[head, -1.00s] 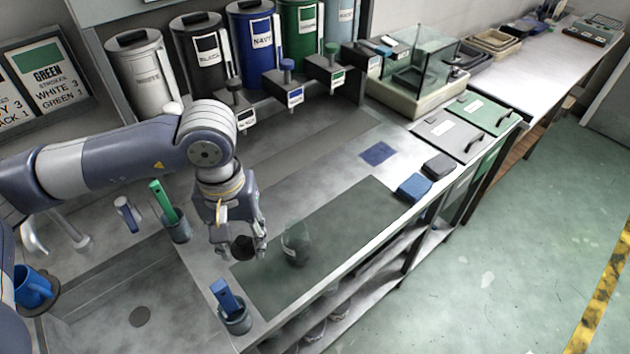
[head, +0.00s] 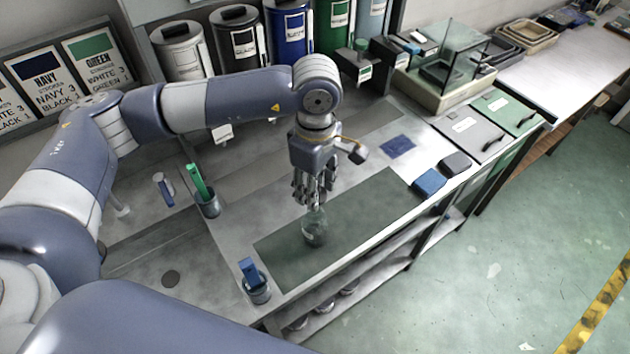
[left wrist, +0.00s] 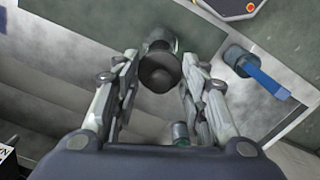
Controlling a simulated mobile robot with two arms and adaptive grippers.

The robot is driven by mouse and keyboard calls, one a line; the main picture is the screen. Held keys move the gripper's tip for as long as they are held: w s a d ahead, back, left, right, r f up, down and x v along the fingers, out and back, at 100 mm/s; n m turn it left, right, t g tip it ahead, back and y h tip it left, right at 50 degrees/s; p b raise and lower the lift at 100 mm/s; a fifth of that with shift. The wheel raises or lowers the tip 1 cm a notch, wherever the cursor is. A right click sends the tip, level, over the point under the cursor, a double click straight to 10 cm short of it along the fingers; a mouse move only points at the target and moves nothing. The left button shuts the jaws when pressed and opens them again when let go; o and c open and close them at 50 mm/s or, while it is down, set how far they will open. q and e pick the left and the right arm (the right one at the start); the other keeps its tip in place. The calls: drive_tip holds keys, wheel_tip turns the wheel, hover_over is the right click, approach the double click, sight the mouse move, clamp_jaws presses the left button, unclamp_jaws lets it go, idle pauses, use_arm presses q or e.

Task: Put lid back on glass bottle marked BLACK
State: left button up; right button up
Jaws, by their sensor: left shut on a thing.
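My left gripper (head: 316,198) points down directly above the glass bottle (head: 315,232), which stands upright on the dark mat. In the left wrist view the left gripper (left wrist: 162,80) is shut on a dark round lid (left wrist: 160,73). The glass bottle (left wrist: 158,40) shows partly behind the lid there. In the head view the fingers hide the lid, so I cannot tell whether it touches the bottle's rim. No marking on the bottle is legible. My right gripper is not in view.
A cup with a blue-handled tool (head: 258,290) stands near the front edge, left of the mat (head: 365,205). A cup with a green-handled tool (head: 208,205) is farther back. Dark and blue pads (head: 430,181) lie right of the mat. Large labelled canisters line the back.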

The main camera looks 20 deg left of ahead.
use_arm(q)
wheel_tip(320, 180, down, 3)
drive_tip(key=shift+f+b, duration=0.15)
drive_tip(key=shift+b, duration=0.25)
wheel_tip(320, 180, down, 2)
drive_tip(key=b, duration=0.2)
drive_tip(key=shift+f+b, duration=0.15)
drive_tip(key=shift+b, duration=0.15)
drive_tip(key=shift+b, duration=0.9)
idle(0.9)
drive_tip(key=shift+f+b, duration=0.1)
drive_tip(key=shift+b, duration=0.95)
idle(1.0)
drive_tip(key=o, duration=0.9)
